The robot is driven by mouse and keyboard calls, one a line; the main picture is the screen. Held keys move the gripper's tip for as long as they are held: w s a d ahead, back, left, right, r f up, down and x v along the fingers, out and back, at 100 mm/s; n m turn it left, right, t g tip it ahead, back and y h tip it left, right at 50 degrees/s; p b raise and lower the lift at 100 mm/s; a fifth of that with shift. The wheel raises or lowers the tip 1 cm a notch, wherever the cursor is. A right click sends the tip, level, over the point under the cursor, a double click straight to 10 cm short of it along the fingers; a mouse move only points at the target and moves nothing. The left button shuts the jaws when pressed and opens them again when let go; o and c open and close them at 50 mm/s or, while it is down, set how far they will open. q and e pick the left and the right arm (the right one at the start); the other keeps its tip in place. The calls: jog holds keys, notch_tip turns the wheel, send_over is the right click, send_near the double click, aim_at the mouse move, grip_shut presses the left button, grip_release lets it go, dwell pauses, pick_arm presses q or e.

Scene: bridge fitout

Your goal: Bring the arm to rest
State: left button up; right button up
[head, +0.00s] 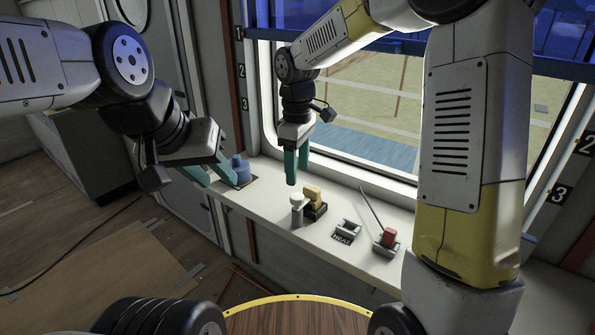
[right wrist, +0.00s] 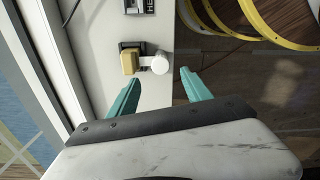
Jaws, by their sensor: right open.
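My left gripper (head: 222,184) is at the left in the head view, its teal fingers spread apart, beside a blue knob-like piece (head: 241,172) on the sill. I cannot tell whether they touch it. My right gripper (head: 297,174) points down over the sill in front of the window, with nothing between its fingers. In the right wrist view its fingers (right wrist: 160,76) are wide apart, just short of a white round-topped post (right wrist: 160,65) and a yellow block (right wrist: 130,62). The post (head: 297,208) and block (head: 313,196) also show in the head view.
The white sill (head: 270,206) also carries a grey piece with a HEAT label (head: 342,238) and a red block (head: 389,237) on a grey base with a thin rod. A round wooden top with a yellow rim (head: 300,298) is in front. The window stands behind.

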jog(key=shift+r, duration=0.2)
jog(key=shift+s+d+r, duration=0.1)
jog(key=shift+d+r, duration=0.05)
jog(key=s+d+r+m+t, duration=0.2)
jog(key=s+d+r+m, duration=0.1)
jog(key=s, duration=0.3)
jog(key=s+d+r+m+t+y, duration=0.1)
jog(key=s+d+r+m+t, duration=0.1)
jog(key=s+d+m, duration=0.3)
jog(key=s+d+r+m+t+y, duration=0.1)
jog(key=s+d+r+m+t, duration=0.1)
jog(key=s+d+r+m, duration=0.2)
jog(key=s+d, duration=0.2)
jog(key=s, duration=0.2)
jog(key=shift+r+m, duration=0.25)
jog(key=shift+m, duration=0.05)
